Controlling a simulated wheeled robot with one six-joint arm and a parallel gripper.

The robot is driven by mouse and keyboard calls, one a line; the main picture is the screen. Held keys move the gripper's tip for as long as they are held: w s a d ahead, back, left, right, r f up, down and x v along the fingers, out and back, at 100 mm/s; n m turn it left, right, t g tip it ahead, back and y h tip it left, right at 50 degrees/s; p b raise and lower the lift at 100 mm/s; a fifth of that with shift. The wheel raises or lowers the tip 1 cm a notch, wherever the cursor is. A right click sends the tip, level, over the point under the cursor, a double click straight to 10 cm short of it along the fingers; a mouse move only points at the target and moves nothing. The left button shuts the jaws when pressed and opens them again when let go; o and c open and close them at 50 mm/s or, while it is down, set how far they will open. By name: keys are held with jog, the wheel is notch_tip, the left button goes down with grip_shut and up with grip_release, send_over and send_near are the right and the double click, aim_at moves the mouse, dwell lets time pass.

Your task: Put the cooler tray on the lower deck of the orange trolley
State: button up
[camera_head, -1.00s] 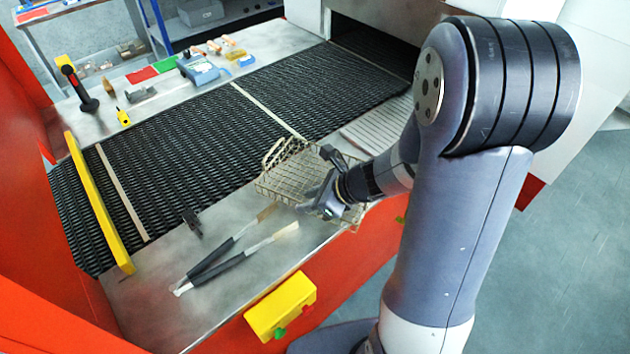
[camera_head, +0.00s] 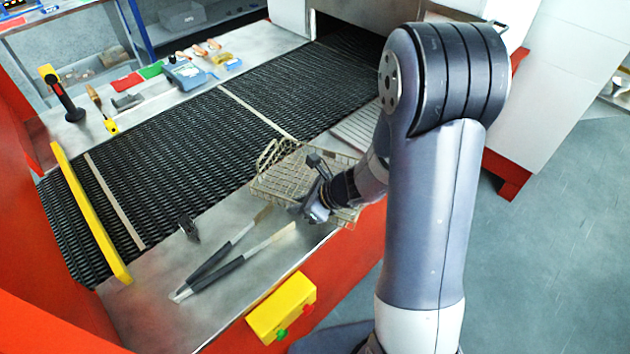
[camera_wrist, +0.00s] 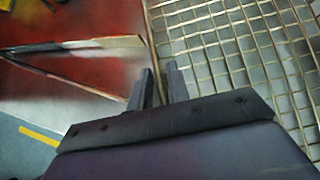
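The cooler tray, a shallow wire-mesh tray (camera_head: 285,172), lies across the belt's near edge and the steel ledge. My gripper (camera_head: 312,208) is at its near side, low over the ledge. The wrist view shows the tray's mesh (camera_wrist: 235,50) at the upper right. There the two fingers of my gripper (camera_wrist: 160,82) stand close together with a narrow gap, and the tray's rim wire runs down toward that gap. Whether they press on the rim is not clear. The orange trolley cannot be made out in these views.
Black-handled tongs (camera_head: 215,272) lie on the ledge left of the tray, beside a small dark clip (camera_head: 188,228). A yellow button box (camera_head: 281,307) is on the red front. A yellow bar (camera_head: 90,215) crosses the belt (camera_head: 170,165). Open floor (camera_head: 540,260) is at the right.

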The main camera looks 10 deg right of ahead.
grip_shut()
dwell(0.3)
